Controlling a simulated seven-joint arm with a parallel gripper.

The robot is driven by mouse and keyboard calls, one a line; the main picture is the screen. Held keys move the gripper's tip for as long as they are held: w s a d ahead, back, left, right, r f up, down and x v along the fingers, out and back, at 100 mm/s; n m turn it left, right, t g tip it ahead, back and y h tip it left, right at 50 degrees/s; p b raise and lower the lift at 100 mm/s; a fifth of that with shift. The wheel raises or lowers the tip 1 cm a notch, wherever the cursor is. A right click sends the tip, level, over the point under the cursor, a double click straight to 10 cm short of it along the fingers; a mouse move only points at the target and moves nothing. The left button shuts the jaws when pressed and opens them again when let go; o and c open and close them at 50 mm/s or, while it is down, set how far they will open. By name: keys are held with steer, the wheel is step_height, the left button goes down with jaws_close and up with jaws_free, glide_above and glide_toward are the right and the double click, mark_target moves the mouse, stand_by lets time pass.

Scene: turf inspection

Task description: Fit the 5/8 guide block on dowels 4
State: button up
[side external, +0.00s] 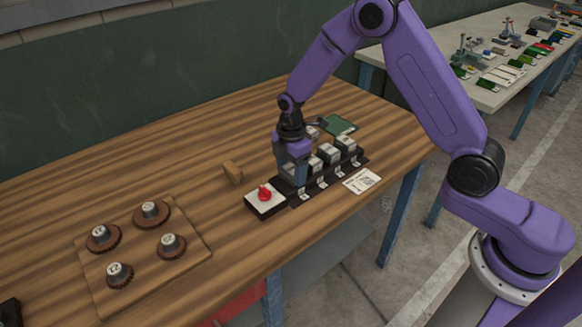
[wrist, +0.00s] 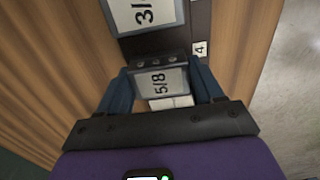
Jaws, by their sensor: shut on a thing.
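The 5/8 guide block (wrist: 160,82) is a grey block with a pale label, seen between the two blue fingers in the wrist view. My gripper (wrist: 161,88) is shut on it. In the side view, my gripper (side external: 292,174) points down over the left end of the black rack (side external: 333,182), and its fingers mostly hide the block. A small tag marked 4 (wrist: 200,49) lies on the rack beside the block in the wrist view. The dowels under the block are hidden, and I cannot tell whether the block touches the rack.
Another block with a label starting 3/ (wrist: 145,14) sits close by in the wrist view. A box with a red knob (side external: 265,198) stands at the rack's left end.

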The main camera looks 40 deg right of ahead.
steer(key=o, duration=1.2)
step_height(320, 180, up, 17)
steer(key=shift+r, duration=0.15)
steer(key=s+a+r+m, duration=0.1)
steer(key=s+a+m, duration=0.15)
steer(key=s, duration=1.25)
steer(key=s+d+m, duration=0.1)
steer(key=s+d, duration=0.1)
steer(key=s, duration=0.4)
steer(key=s+d+f+m, duration=0.1)
steer(key=s+d, duration=0.2)
steer(key=s, duration=0.3)
steer(key=s+d+f+m, duration=0.1)
steer(key=s+d, duration=0.1)
steer(key=s, duration=0.5)
steer(key=shift+s+d+f, duration=0.1)
steer(key=shift+d+f, duration=0.15)
